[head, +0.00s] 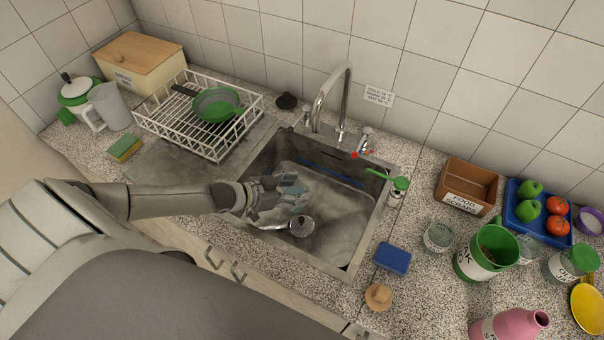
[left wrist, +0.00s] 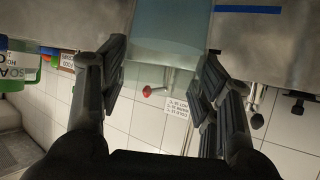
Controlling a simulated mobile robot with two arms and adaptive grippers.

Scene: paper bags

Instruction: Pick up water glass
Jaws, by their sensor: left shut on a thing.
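My left gripper (head: 278,193) is over the sink (head: 352,262) in the head view, its fingers closed around a clear, pale blue glass. In the left wrist view the glass (left wrist: 168,35) stands between the two fingers of the gripper (left wrist: 163,58), and its lower part is see-through. In the head view the fingers largely hide the glass. My right gripper is not in view.
A round metal item (head: 302,226) lies in the sink below the gripper. The tap (head: 333,88) stands behind it.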

